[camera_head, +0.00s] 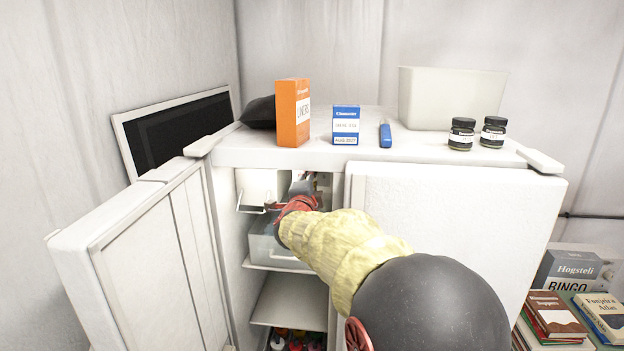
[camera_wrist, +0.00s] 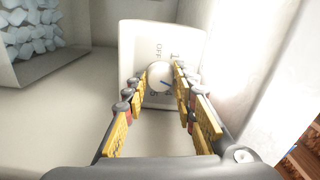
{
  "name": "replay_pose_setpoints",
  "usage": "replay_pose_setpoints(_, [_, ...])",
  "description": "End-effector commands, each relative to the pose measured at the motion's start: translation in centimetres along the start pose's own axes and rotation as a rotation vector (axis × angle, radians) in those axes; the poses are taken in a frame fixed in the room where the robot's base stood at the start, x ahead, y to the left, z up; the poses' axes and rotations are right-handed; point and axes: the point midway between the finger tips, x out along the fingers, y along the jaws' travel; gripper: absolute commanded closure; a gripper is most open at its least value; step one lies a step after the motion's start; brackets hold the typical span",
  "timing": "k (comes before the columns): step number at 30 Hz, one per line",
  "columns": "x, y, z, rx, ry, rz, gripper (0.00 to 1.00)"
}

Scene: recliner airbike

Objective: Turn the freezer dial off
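The freezer dial (camera_wrist: 159,77) is a round pale knob with a dark blue mark, on a white panel (camera_wrist: 135,42) printed with "OFF" and other small lettering. My gripper (camera_wrist: 160,74) is open, with one finger on each side of the dial. I cannot tell whether either fingertip touches it. In the head view, my gripper (camera_head: 301,184) reaches into the upper part of the open white freezer (camera_head: 290,300). My arm and gripper hide most of the dial's area there.
A freezer door (camera_head: 150,265) stands open at the left, and a closed white front (camera_head: 460,230) is at the right. Boxes (camera_head: 293,115), jars (camera_head: 461,134) and a white bin (camera_head: 450,98) stand on top. Ice cubes (camera_wrist: 30,35) lie in a container at the upper left.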

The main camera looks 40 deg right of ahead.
Motion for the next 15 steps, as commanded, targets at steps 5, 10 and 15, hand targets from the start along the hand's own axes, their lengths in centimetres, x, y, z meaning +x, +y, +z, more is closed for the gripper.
replay_pose_setpoints(5, [-0.01, 0.01, 0.00, 0.000, 0.000, 0.000, 0.87])
replay_pose_setpoints(10, [-0.01, -0.15, -0.01, -0.089, -0.001, 0.003, 0.87])
replay_pose_setpoints(15, [0.00, -0.13, -0.02, -0.264, -0.001, 0.002, 0.87])
